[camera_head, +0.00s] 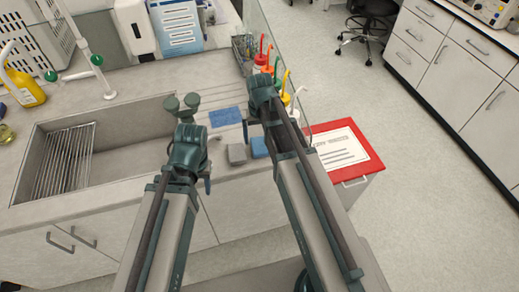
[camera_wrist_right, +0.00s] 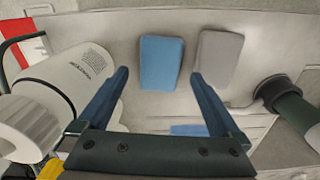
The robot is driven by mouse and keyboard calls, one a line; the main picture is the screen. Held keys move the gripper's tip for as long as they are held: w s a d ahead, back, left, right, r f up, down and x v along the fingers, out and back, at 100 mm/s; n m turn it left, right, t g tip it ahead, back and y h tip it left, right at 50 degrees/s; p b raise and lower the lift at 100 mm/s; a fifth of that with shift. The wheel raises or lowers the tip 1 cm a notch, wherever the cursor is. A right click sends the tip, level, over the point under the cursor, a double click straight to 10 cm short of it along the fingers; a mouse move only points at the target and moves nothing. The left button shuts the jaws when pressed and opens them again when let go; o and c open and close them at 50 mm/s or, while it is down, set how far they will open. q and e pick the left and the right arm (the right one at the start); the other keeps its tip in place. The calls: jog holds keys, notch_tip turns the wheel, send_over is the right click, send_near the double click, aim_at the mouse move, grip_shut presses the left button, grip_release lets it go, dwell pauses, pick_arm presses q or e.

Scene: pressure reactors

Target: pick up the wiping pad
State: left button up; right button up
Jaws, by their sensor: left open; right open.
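Three pad-like pieces lie on the counter, and I cannot tell for certain which is the wiping pad. A blue block (camera_head: 259,147) and a grey block (camera_head: 237,154) lie side by side near the front edge. A flatter blue piece (camera_head: 226,117) lies behind them. In the right wrist view the blue block (camera_wrist_right: 161,62) and grey block (camera_wrist_right: 217,58) lie beyond the fingertips. My right gripper (camera_wrist_right: 160,76) is open and empty, above the counter, pointing towards the blue block. My left gripper (camera_head: 187,160) is open beside the sink; its fingertips are mostly hidden.
Several wash bottles (camera_head: 272,72) with coloured tips stand along the counter's right side, and a white one (camera_wrist_right: 88,80) is close beside my right gripper. The sink (camera_head: 110,150) is at left. A red-topped waste bin (camera_head: 362,137) stands right of the counter.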

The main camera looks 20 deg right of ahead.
aim_at(259, 144)
notch_tip(259, 144, down, 4)
jog(key=b, duration=0.3)
jog(key=shift+w, duration=0.1)
jog(key=shift+r, duration=0.15)
jog(key=c, duration=1.2)
jog(key=shift+c, duration=0.2)
jog(key=shift+r+p, duration=0.2)
jog(key=shift+p, duration=0.1)
